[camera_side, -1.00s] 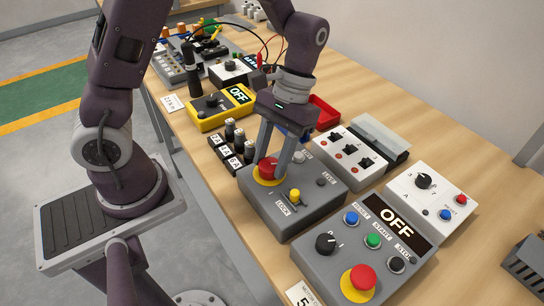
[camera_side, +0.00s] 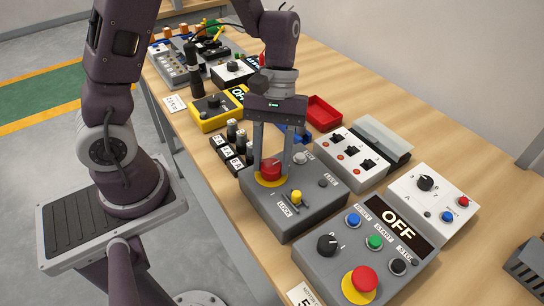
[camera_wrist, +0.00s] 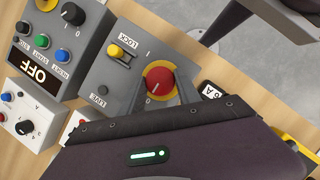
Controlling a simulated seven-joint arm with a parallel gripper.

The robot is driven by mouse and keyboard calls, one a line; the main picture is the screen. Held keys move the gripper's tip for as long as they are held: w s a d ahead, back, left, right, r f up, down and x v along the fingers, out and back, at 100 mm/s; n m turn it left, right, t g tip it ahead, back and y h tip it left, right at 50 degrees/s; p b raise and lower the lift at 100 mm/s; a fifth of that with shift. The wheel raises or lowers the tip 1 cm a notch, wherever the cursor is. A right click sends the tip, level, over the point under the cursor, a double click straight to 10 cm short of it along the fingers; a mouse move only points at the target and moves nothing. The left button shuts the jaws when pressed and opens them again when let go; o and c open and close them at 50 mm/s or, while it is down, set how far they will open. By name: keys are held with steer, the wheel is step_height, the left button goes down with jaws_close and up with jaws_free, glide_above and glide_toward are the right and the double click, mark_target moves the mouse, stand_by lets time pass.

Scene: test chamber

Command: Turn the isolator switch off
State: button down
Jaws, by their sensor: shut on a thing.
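The isolator switch is a red rotary knob (camera_side: 271,170) on a yellow disc, set on a grey box (camera_side: 318,205). The box also carries a yellow lock lever (camera_side: 296,196) beside a LOCK label, and a dark round lamp (camera_side: 323,183) by a LIVE label. My gripper (camera_side: 272,163) points down with one finger on each side of the knob, shut on it. In the wrist view the red knob (camera_wrist: 159,83) sits between the fingers, with a short white mark on its face. The lock lever shows there too (camera_wrist: 117,51).
A grey panel with an OFF display (camera_side: 397,223) and a red mushroom button (camera_side: 363,279) stands in front. A white switch box (camera_side: 350,150) is to the right. Black fuse holders (camera_side: 233,145) and a yellow meter (camera_side: 216,112) stand at left. A red tray (camera_side: 324,113) lies behind.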

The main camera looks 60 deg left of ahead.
stand_by(0.3)
steer(key=c, duration=0.9)
jaws_free()
steer(key=shift+o, duration=0.2)
steer(key=v, duration=0.7)
steer(key=s+a+r+m+t+y, duration=0.1)
steer(key=s+r+m+t+y, duration=0.2)
steer(key=s+r+m+t, duration=0.5)
steer(key=s+r+m, duration=0.1)
steer(key=s, duration=0.3)
steer(key=shift+a+r+t, duration=0.3)
steer(key=shift+r, duration=0.1)
